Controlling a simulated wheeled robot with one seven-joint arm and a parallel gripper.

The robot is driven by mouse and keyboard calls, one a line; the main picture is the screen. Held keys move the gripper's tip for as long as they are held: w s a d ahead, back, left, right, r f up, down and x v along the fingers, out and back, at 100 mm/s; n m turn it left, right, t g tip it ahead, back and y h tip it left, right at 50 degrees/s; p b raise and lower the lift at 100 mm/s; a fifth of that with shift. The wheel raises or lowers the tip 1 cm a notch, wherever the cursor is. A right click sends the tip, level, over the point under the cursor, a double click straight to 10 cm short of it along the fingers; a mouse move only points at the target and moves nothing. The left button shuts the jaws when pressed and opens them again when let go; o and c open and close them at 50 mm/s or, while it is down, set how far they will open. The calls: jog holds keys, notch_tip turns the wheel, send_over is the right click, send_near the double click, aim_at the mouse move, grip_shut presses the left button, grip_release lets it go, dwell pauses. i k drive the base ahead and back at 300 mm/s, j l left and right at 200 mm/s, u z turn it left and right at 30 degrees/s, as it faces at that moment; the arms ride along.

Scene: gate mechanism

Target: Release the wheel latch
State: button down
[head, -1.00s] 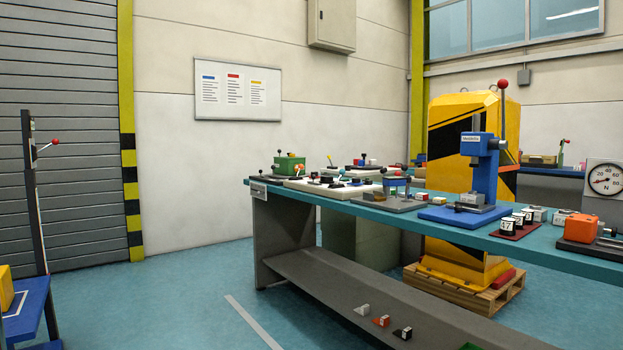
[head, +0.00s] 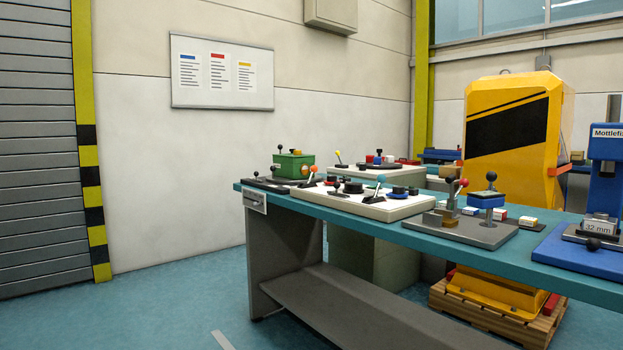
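I cannot make out for certain which part is the wheel latch. On the teal workbench (head: 400,250), a white board (head: 400,209) carries several levers and dark round knobs. A green box (head: 293,165) with black ball-topped levers stands at the bench's far left end. My gripper is out of view.
A blue press (head: 603,180) stands on the bench at the right edge. A yellow machine (head: 515,140) on a wooden pallet (head: 490,317) is behind the bench. Open blue floor (head: 160,305) lies left of the bench, before a grey shutter (head: 35,150).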

aim_at(337, 185)
jog(key=i+j, duration=0.2)
jog(key=i, duration=0.25)
jog(key=i+j, duration=0.2)
jog(key=i, duration=0.25)
jog(key=i+j, duration=0.2)
jog(key=i, duration=0.3)
